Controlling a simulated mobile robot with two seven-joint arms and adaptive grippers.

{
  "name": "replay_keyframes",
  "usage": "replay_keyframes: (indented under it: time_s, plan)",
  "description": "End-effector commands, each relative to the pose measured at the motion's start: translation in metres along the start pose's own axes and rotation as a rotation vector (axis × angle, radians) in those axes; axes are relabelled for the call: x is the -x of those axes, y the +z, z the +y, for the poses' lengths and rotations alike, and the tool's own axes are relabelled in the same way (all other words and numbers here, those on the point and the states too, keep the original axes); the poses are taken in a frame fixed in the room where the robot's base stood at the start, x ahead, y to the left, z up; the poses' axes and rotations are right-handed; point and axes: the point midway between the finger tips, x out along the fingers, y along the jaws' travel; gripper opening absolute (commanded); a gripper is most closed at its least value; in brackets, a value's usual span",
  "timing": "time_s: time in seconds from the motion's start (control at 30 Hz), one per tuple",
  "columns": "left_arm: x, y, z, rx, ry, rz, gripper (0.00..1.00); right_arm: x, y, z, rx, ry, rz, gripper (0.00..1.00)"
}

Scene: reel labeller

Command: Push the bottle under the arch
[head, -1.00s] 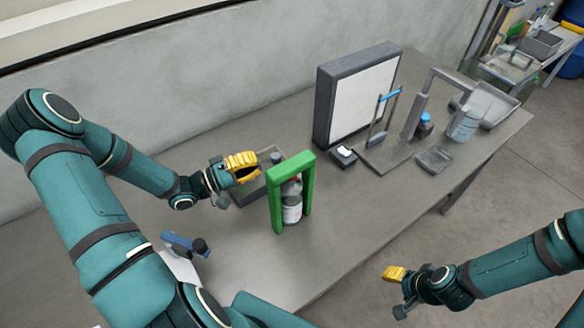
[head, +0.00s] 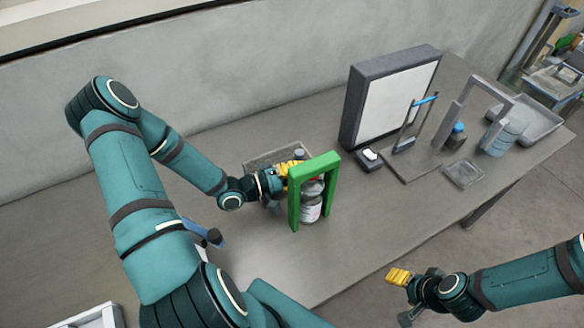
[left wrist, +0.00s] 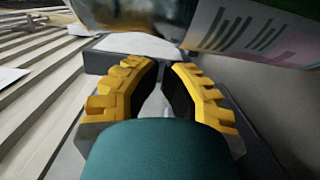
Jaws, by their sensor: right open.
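The bottle (head: 311,208), clear with a white printed label and some red near its top, stands upright and shows through the opening of the green arch (head: 320,164). Whether it is fully between the legs or just behind them I cannot tell. My left gripper (head: 292,168) is behind the arch's left leg, close to the bottle; the leg and crossbar partly hide it. In the left wrist view its yellow fingers (left wrist: 167,66) are together and hold nothing; the bottle (left wrist: 245,32) is close beyond the tips. My right gripper (head: 399,277) is open and empty, off the table's front edge.
A grey tray (head: 262,160) lies behind my left gripper. A framed white panel (head: 398,100), a small dark box (head: 369,158) and a stand with a grey arm (head: 455,115) occupy the table's right side. A blue-handled tool (head: 203,233) lies near my left arm.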

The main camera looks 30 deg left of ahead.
Motion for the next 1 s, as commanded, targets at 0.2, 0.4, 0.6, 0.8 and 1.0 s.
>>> replay_keyframes:
  time_s: [0.2,0.4,0.6,0.8,1.0]
  plan:
    - [0.005,0.014,0.000,0.001,0.001,0.000,0.00,0.002,0.000,-0.001,0.000,-0.001,0.000,0.58]
    - [0.006,0.015,0.000,0.000,0.001,0.000,0.00,0.002,0.000,-0.001,0.000,-0.001,0.000,0.58]
    - [0.006,0.016,0.000,0.000,0.000,0.000,0.00,0.002,0.000,-0.001,0.000,0.000,0.000,0.58]
    - [0.008,0.023,0.000,0.000,0.000,-0.001,0.00,0.004,0.000,-0.001,0.000,-0.001,0.000,0.58]
    - [0.008,0.023,0.000,0.000,0.000,0.000,0.00,0.004,0.000,-0.001,0.000,-0.001,0.000,0.58]
